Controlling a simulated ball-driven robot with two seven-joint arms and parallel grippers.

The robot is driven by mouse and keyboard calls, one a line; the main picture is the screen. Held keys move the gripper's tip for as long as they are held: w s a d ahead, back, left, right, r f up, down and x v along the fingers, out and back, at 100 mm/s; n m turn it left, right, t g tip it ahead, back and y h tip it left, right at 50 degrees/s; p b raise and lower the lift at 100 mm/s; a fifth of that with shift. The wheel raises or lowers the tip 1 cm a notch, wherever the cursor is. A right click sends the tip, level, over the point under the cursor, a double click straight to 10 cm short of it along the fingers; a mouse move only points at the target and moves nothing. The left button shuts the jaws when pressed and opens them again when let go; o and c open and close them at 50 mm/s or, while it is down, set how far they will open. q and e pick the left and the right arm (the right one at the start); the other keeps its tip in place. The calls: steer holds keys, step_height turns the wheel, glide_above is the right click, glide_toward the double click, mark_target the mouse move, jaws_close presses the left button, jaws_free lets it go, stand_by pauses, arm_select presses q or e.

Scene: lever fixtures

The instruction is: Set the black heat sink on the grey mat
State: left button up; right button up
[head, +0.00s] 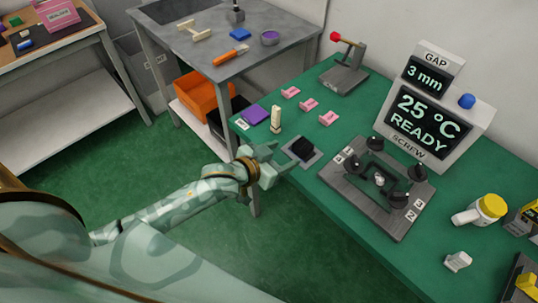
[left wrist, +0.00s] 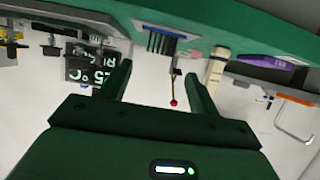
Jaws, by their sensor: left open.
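The black heat sink (head: 301,148) sits on the grey mat (head: 312,161) near the left edge of the green table. My left gripper (head: 284,156) is open and empty just to the left of it, apart from it. In the left wrist view, which is upside down, the heat sink (left wrist: 160,43) shows its fins beyond the open fingers (left wrist: 158,78), resting against the mat (left wrist: 168,28). Nothing is between the fingers. My right gripper is out of view.
A cream post (head: 276,120) and a purple block (head: 254,114) stand behind the mat. Pink clips (head: 309,104) lie farther back. A fixture with black knobs (head: 379,183) is to the right, before a display reading READY (head: 424,120). Floor lies left of the table edge.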

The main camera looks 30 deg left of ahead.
arm_select(q)
steer(key=p+v, duration=0.1)
steer(key=v, duration=0.4)
steer(key=s+a+f+g+y, duration=0.1)
steer(key=s+a+f, duration=0.1)
steer(key=f, duration=0.6)
steer(key=s+a+f+g+y, duration=0.1)
steer(key=s+a+f+g, duration=0.15)
steer(key=f, duration=0.45)
steer(key=s+a+f+n+g+y, duration=0.1)
steer(key=s+a+f+g+y, duration=0.15)
steer(key=s+f, duration=1.1)
steer(key=s+f+g, duration=0.3)
steer(key=s+f, duration=0.2)
steer(key=s, duration=0.6)
steer(key=s+d+f+g, duration=0.1)
steer(key=s+f+g, duration=0.2)
steer(key=s, duration=0.9)
step_height(320, 180, down, 3)
steer(key=shift+s+f+m, duration=0.2)
steer(key=shift+s+m, duration=0.1)
steer(key=shift+m, duration=0.1)
steer(key=shift+d, duration=0.1)
